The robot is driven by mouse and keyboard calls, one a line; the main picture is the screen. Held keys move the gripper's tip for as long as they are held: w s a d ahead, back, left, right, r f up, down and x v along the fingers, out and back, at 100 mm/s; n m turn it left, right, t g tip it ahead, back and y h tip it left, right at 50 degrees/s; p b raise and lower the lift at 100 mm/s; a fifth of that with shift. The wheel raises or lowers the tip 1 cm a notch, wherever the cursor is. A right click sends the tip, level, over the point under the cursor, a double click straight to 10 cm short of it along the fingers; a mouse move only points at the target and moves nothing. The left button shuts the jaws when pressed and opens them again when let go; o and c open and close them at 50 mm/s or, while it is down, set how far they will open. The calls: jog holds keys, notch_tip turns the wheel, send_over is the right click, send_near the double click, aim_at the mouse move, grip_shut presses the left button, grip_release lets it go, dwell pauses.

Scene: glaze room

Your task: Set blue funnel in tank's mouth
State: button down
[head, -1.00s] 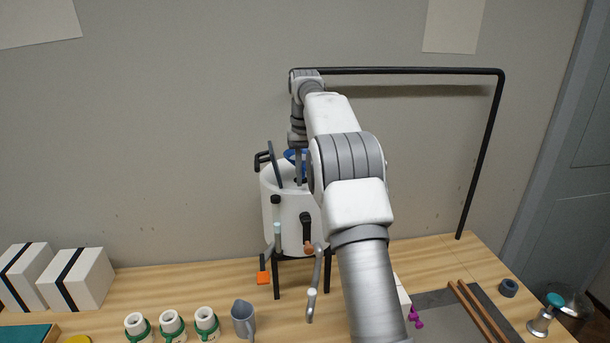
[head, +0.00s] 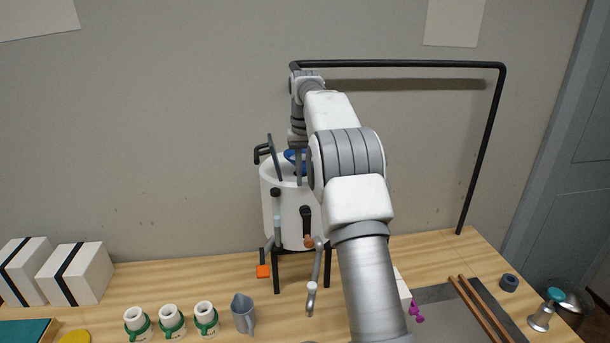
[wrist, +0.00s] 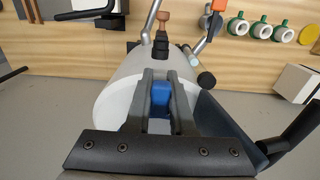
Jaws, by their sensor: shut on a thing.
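The white tank (head: 290,215) stands on dark legs on the bench, with a tap on its front. Its dark lid (head: 274,165) stands open at a steep tilt; it also shows in the wrist view (wrist: 222,122). The blue funnel (head: 291,155) is at the tank's top, partly hidden behind my arm. In the wrist view a blue part of the funnel (wrist: 161,96) sits between the fingers of my gripper (wrist: 161,80), which is shut on it. My gripper points down over the tank. The mouth is hidden, so I cannot tell whether the funnel touches it.
A black rail (head: 400,64) runs behind my arm. A grey jug (head: 243,314) and several white, green-banded pots (head: 171,320) stand in front left of the tank. White boxes (head: 75,273) are at far left. Brown rods (head: 480,308) lie on a grey mat at right.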

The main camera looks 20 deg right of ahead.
jog(key=shift+f+b, duration=0.35)
jog(key=shift+f, duration=0.9)
dwell(0.8)
jog(key=c, duration=0.7)
grip_release()
notch_tip(320, 180, up, 7)
jog(key=shift+r+p, duration=0.1)
jog(key=shift+p, duration=0.6)
jog(key=shift+r, duration=0.15)
